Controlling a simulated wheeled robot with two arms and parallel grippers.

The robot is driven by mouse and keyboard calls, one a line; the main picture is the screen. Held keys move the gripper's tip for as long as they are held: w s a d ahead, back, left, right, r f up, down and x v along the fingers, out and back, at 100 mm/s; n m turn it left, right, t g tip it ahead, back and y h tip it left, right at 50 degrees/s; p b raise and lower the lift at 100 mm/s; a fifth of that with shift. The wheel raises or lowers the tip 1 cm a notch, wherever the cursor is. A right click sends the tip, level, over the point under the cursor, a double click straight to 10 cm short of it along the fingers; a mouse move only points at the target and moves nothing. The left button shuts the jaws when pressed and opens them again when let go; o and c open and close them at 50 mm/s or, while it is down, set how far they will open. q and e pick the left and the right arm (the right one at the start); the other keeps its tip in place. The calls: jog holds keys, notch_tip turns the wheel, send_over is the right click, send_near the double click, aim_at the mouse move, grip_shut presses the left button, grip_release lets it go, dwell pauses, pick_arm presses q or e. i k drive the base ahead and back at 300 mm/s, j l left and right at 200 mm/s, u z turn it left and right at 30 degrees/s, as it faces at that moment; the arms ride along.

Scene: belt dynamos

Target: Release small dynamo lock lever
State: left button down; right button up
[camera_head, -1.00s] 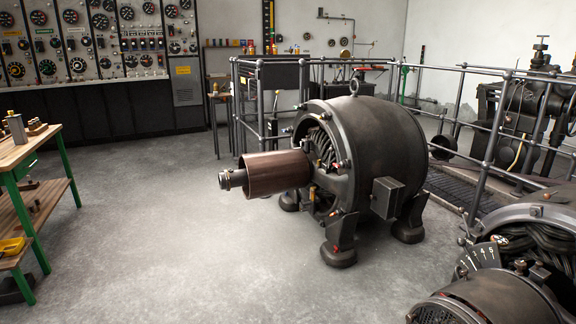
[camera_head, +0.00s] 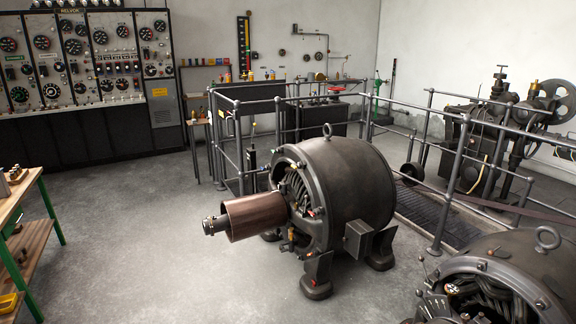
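A dark dynamo (camera_head: 350,185) stands on feet in the middle of the floor. A brown cylindrical pulley (camera_head: 254,216) sticks out from its left end, and small coloured parts (camera_head: 291,233) show around its open windings. A second dynamo (camera_head: 520,265) is cut off at the lower right corner, with a ring on top. A thin lever (camera_head: 422,266) with a knob rises at its left side. I cannot tell which dynamo is the small one or which part is the lock lever. Neither of my grippers is in view.
Railings (camera_head: 455,185) run behind the dynamos, with a flywheel machine (camera_head: 500,135) beyond. A gauge switchboard (camera_head: 85,60) lines the back left wall. A green-legged workbench (camera_head: 45,220) stands at the left edge. The grey floor (camera_head: 130,240) between bench and middle dynamo is clear.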

aim_at(420, 258)
jog(key=i+z, duration=0.2)
jog(key=z, duration=0.35)
jog(key=i+j+z, duration=0.3)
jog(key=i, duration=0.35)
jog(key=i+j+z, duration=0.3)
jog(key=i+j, duration=1.35)
jog(key=i+l+z, duration=0.05)
jog(key=i, duration=0.05)
